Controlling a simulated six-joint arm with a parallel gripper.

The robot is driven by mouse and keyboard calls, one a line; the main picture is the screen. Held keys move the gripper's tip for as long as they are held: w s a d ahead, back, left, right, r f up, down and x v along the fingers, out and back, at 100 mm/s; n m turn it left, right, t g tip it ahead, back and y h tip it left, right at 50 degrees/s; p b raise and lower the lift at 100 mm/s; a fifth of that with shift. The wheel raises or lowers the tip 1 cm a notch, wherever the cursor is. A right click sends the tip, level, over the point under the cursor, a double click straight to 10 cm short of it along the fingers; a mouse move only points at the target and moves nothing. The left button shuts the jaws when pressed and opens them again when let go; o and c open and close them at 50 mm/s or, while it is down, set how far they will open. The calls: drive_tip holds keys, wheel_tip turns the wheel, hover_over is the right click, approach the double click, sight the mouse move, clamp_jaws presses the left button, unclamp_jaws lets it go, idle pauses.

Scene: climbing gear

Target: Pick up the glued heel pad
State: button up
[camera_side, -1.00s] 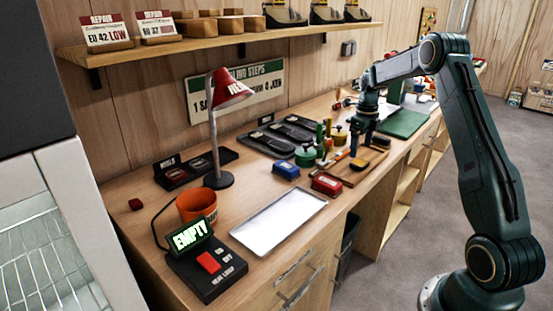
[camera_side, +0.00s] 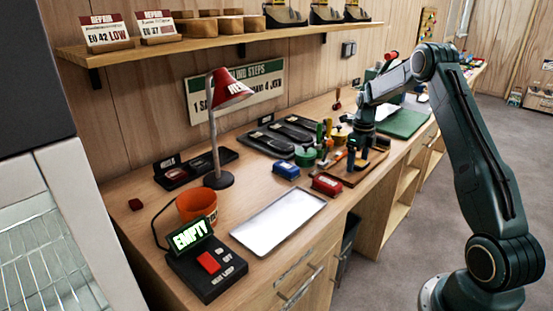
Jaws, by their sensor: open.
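My gripper (camera_side: 357,166) points down over a wooden tray (camera_side: 376,163) on the right part of the workbench. Its jaws are open. I cannot make out a heel pad for certain; any pad in the tray is small and partly hidden behind the fingers. Whether the fingertips touch the tray or anything in it is too small to tell.
Close left of my gripper stand a red box (camera_side: 326,185), a blue box (camera_side: 286,170) and green pots (camera_side: 305,155). A metal tray (camera_side: 279,221), an orange cup (camera_side: 197,206), a red lamp (camera_side: 230,91) and a heater unit reading "EMPTY" (camera_side: 207,265) stand further left.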

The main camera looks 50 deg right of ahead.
sight(357, 162)
drive_tip(key=shift+c, duration=0.4)
drive_tip(key=c, duration=1)
drive_tip(key=shift+r, duration=0.1)
wheel_tip(357, 162, up, 20)
drive_tip(key=shift+f, duration=0.1)
idle(0.6)
